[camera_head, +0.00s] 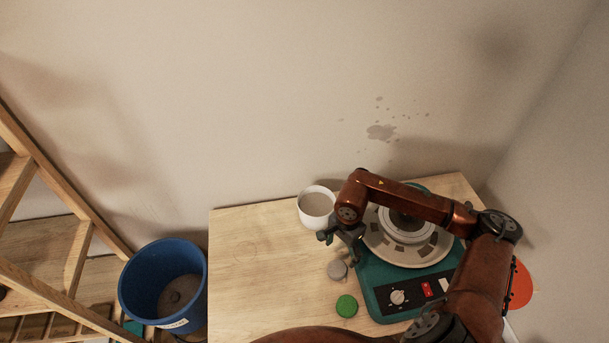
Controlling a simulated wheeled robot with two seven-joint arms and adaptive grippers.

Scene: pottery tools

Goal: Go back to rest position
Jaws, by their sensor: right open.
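My right arm comes in from the lower right and bends over the pottery wheel (371,278). My right gripper (338,246) is open, just below the white cup (317,207) in the picture and at the left edge of the wheel. I see nothing held in it, though its fingers are small and partly dark here. The cup stands upright on the wooden table (250,265) and has greyish contents. My left gripper is not in view.
A grey round piece (337,270) and a green round piece (346,306) lie left of the wheel. An orange disc (522,285) is at the right. A blue bucket (135,290) and wooden shelving (75,255) stand left of the table. The table's left part is clear.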

